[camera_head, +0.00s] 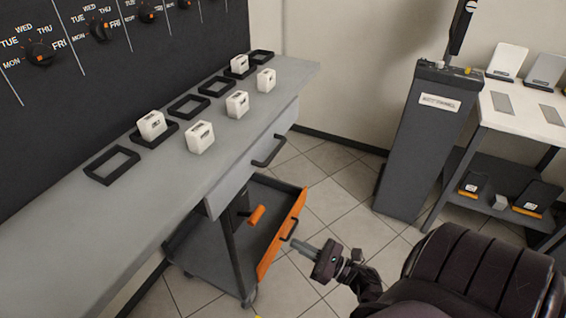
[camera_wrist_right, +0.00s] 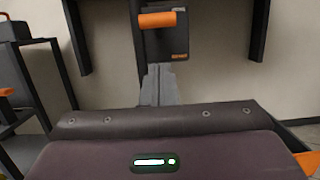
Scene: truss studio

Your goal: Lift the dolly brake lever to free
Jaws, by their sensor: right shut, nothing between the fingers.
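The dolly (camera_head: 222,262) is a low dark tray under the bench with an orange front panel. An orange lever grip (camera_head: 256,215) stands over it beside a dark post. In the right wrist view, an orange cylinder grip (camera_wrist_right: 157,20), which appears to be this lever, sits in front of a dark plate with a small orange label. My right gripper (camera_head: 297,245) is shut and empty, just right of the orange panel and apart from the grip. Its closed fingers (camera_wrist_right: 158,72) show below the grip in the wrist view. My left gripper is not in view.
A grey bench (camera_head: 270,100) with white blocks and black frames stands above the dolly. Its drawer handle (camera_head: 269,151) juts out nearby. A dark pedestal (camera_head: 415,150) and a white table (camera_head: 520,113) stand at the right. Tiled floor (camera_head: 335,195) between them is clear.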

